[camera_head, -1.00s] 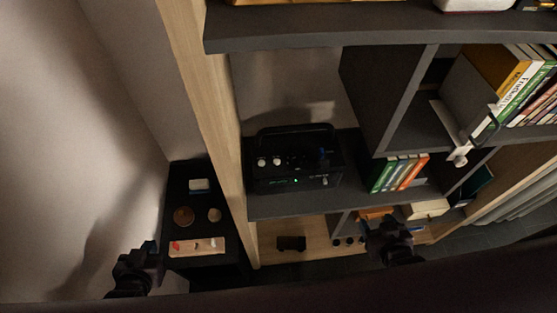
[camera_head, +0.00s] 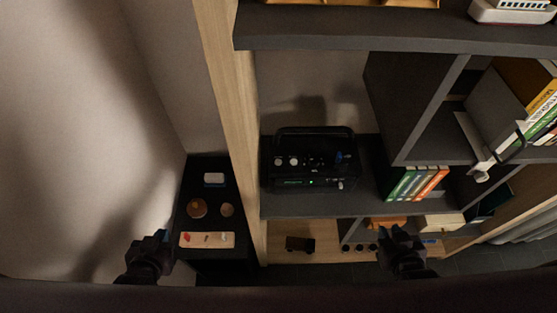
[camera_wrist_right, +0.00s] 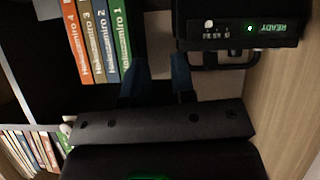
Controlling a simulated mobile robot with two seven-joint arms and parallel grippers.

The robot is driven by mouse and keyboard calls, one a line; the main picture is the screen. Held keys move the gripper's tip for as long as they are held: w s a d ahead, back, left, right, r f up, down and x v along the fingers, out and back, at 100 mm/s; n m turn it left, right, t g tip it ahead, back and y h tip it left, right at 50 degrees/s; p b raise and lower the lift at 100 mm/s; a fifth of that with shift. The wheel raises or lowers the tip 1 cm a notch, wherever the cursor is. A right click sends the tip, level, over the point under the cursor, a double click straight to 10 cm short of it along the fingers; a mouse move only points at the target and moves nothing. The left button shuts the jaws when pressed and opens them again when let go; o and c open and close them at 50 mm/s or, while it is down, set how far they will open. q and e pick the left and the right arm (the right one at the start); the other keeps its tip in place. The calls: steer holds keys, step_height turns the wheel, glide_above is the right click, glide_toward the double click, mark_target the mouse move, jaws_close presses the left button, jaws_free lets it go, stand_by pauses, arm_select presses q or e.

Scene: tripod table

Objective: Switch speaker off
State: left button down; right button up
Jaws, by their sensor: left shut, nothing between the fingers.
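The speaker (camera_head: 310,165) is a black box with a carrying handle, pale knobs and a lit green light on its front. It stands on the dark middle shelf (camera_head: 300,207). In the right wrist view the speaker (camera_wrist_right: 240,28) appears upside down at the top right, with a green light and lit "READY" text. My right gripper (camera_head: 391,233) is below the shelf, right of the speaker and apart from it. In its wrist view its blue-tipped fingers (camera_wrist_right: 163,68) are spread with nothing between them. My left gripper (camera_head: 162,236) is shut and empty, left of the small black table.
The small black table (camera_head: 185,222) holds a wooden tray and small round items. A wooden upright panel (camera_head: 232,130) separates it from the shelves.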

jaws_close()
stand_by(1.3)
